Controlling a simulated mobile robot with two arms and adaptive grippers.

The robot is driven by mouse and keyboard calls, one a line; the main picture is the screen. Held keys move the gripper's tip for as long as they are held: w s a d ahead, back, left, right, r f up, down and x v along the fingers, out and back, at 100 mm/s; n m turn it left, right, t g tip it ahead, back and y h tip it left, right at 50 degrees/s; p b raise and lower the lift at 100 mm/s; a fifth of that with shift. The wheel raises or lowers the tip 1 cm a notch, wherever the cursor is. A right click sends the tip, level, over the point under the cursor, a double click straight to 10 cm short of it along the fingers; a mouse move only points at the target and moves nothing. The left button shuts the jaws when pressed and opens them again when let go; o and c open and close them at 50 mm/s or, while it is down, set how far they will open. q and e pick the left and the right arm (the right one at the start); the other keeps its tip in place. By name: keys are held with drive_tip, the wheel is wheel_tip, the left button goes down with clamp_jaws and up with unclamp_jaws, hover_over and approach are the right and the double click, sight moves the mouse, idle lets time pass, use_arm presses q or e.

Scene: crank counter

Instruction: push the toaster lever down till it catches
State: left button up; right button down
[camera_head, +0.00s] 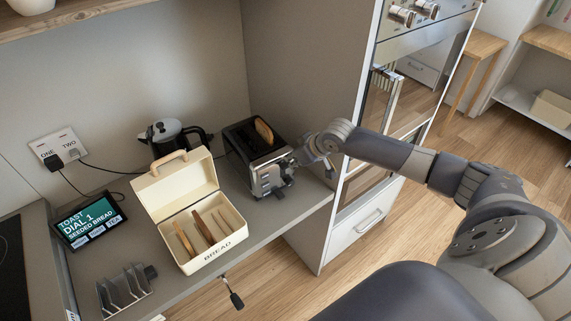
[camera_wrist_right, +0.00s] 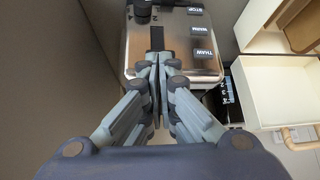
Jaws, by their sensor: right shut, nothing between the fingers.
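The toaster (camera_head: 244,139) is black with a shiny metal front and stands at the right end of the counter. A slice of bread (camera_head: 264,131) shows in its top. In the right wrist view its metal front (camera_wrist_right: 198,62) has a dial (camera_wrist_right: 143,12) and buttons marked STOP, WARM and THAW. My right gripper (camera_head: 294,161) is shut and empty, close to the toaster front. In the right wrist view its fingertips (camera_wrist_right: 157,65) are at a dark upright part of the front; I cannot tell whether this is the lever or its slot, or whether they touch it. My left gripper is out of view.
An open cream bread bin (camera_head: 222,254) with several slices stands left of the toaster. A kettle (camera_head: 168,135) is behind it. A screen (camera_head: 91,221) reads "TOAST DIAL 1 SEEDED BREAD". A toast rack (camera_head: 124,291) is at the front. A tall cabinet (camera_head: 300,75) stands close on the right.

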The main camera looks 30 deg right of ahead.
drive_tip(key=shift+x, duration=1.05)
drive_tip(key=s+f, duration=0.2)
drive_tip(key=f, duration=0.1)
drive_tip(key=s+f, duration=0.1)
drive_tip(key=f, duration=0.1)
drive_tip(key=shift+d, duration=0.25)
drive_tip(key=shift+w, duration=0.1)
drive_tip(key=v, duration=1.2)
idle(0.6)
